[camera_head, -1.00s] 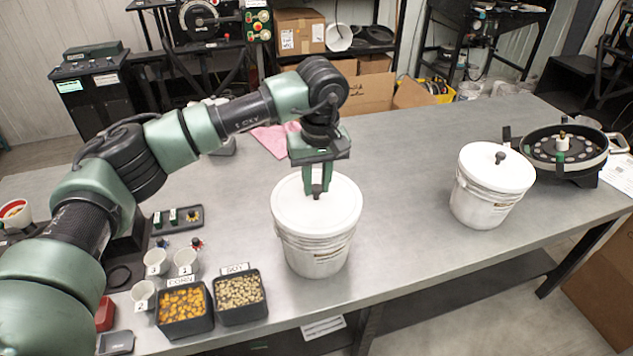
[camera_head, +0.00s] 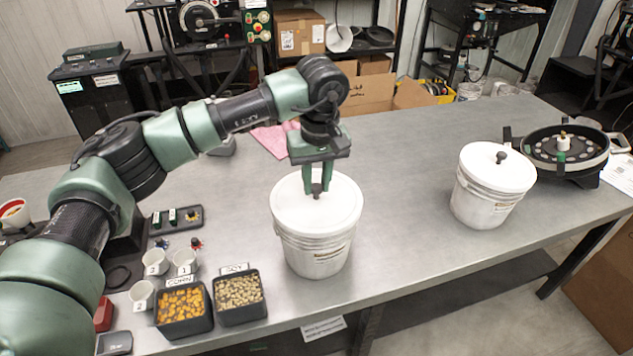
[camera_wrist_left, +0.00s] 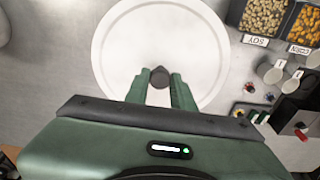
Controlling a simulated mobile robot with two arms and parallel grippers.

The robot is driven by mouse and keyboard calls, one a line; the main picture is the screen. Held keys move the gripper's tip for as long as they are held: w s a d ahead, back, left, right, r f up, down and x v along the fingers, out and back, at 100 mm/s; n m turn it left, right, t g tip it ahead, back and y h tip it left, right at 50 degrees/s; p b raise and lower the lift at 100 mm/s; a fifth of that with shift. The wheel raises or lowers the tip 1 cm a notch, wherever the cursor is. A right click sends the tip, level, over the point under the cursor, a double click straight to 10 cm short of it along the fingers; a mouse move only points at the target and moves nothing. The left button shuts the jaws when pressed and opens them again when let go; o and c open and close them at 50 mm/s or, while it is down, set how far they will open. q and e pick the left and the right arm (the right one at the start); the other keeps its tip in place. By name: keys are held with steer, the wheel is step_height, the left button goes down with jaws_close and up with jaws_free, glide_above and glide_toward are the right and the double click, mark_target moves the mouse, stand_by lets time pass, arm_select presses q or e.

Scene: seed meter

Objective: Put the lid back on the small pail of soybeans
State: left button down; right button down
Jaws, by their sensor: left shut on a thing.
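A white pail (camera_head: 318,258) stands upright near the table's front edge, at the middle of the head view. Its white lid (camera_head: 338,205) sits on top of the pail, looking level; whether it is pressed down all round I cannot tell. My left gripper (camera_head: 317,192) points straight down and is shut on the dark knob at the lid's centre. In the left wrist view the lid (camera_wrist_left: 190,35) lies below the left gripper (camera_wrist_left: 160,85), with the knob between its fingers. My right gripper is not in view. The pail's contents are hidden.
A second white pail (camera_head: 482,205) with a knobbed lid stands to the right, beside a round black seed meter (camera_head: 540,165). Corn (camera_head: 183,310) and soy bins (camera_head: 240,298), white cups (camera_head: 155,262) and a small tray (camera_head: 178,219) lie left. The table between the pails is clear.

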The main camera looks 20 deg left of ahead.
arm_select(q)
steer(key=shift+f+b, duration=0.2)
steer(key=shift+b, duration=0.25)
stand_by(1.1)
stand_by(0.4)
steer(key=c, duration=1.1)
jaws_free()
steer(key=o, duration=0.5)
steer(key=shift+c, duration=0.2)
steer(key=shift+r, duration=0.15)
steer(key=shift+r+p, duration=1.9)
steer(key=shift+r, duration=1.5)
